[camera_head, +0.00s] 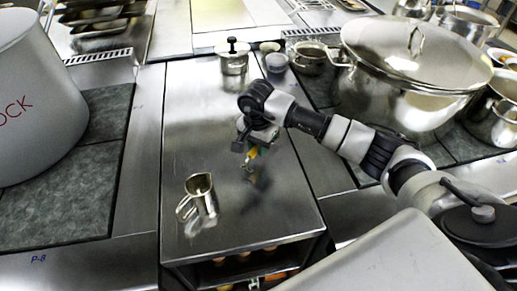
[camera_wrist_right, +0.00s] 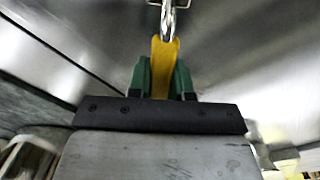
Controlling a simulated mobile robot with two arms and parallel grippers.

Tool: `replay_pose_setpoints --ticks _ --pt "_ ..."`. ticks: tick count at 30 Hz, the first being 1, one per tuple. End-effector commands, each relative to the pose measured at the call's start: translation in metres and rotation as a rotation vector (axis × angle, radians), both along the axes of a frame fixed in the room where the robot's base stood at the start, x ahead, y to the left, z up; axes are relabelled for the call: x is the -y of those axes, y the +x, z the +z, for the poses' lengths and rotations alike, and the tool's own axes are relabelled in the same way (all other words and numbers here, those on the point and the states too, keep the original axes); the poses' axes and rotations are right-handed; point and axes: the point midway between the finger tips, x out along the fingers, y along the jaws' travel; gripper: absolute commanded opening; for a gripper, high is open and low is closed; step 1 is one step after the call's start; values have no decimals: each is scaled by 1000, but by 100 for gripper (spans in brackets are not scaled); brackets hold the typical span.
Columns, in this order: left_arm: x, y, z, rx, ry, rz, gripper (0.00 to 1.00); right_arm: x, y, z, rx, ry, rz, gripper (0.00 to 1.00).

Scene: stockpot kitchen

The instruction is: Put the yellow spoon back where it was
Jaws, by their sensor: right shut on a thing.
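My right gripper (camera_head: 251,150) is shut on the yellow spoon (camera_head: 252,156) above the middle of the steel counter. In the right wrist view its green fingers (camera_wrist_right: 161,78) pinch the spoon's yellow handle (camera_wrist_right: 164,66) from both sides. A shiny metal part (camera_wrist_right: 168,18) continues from the handle to the top edge of that view, where it is cut off. The spoon's bowl cannot be made out. A steel jug (camera_head: 200,195) stands on the counter, left of and nearer than the gripper. My left gripper is not in view.
A lidded small pot (camera_head: 233,57) and a grey container (camera_head: 276,62) stand at the back of the steel counter (camera_head: 190,110). A big lidded pot (camera_head: 385,85) stands at the right, close to my right arm. A large grey stockpot (camera_head: 35,110) stands at the left.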

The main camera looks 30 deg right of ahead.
Motion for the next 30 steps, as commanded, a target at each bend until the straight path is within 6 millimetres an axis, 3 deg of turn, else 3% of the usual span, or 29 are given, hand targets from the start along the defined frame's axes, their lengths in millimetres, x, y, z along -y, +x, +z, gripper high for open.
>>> replay_pose_setpoints --ticks 4,15,16,20,30 --pt "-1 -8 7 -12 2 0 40 0 -1 -19 -3 1 -1 0" --pt "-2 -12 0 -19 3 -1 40 0 0 -26 1 -1 0 0" --pt "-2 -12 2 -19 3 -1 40 0 0 -25 1 -1 0 23" --pt "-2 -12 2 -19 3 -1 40 0 0 -24 0 0 0 43" --pt "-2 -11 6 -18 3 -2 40 0 0 -21 1 1 0 46"
